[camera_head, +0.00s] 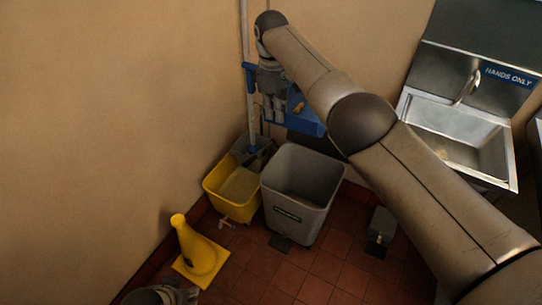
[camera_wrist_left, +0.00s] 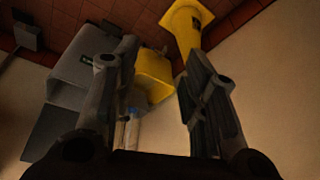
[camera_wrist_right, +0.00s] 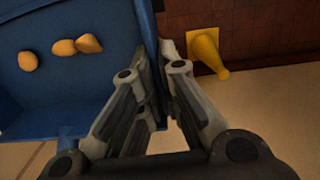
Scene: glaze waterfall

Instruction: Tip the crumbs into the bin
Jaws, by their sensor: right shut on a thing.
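My right gripper (camera_head: 272,114) is shut on the side wall of a blue dustpan (camera_head: 312,127), which also shows in the right wrist view (camera_wrist_right: 70,92). Three orange-brown crumbs (camera_wrist_right: 64,47) lie inside the pan towards its far part. The pan looks about level. The grey bin (camera_head: 300,215) stands on the floor with its top open. In the head view the pan appears just above the bin's back rim; its height is unclear. My arm hides part of the pan. My left gripper (camera_head: 177,293) is low at the bottom edge, open and empty in the left wrist view (camera_wrist_left: 158,75).
A yellow mop bucket (camera_head: 214,188) stands left of the bin against the wall. A yellow cone (camera_head: 196,252) stands in front of it. A steel sink (camera_head: 450,135) is at the right. A small grey thing (camera_head: 381,226) is on the red tiled floor right of the bin.

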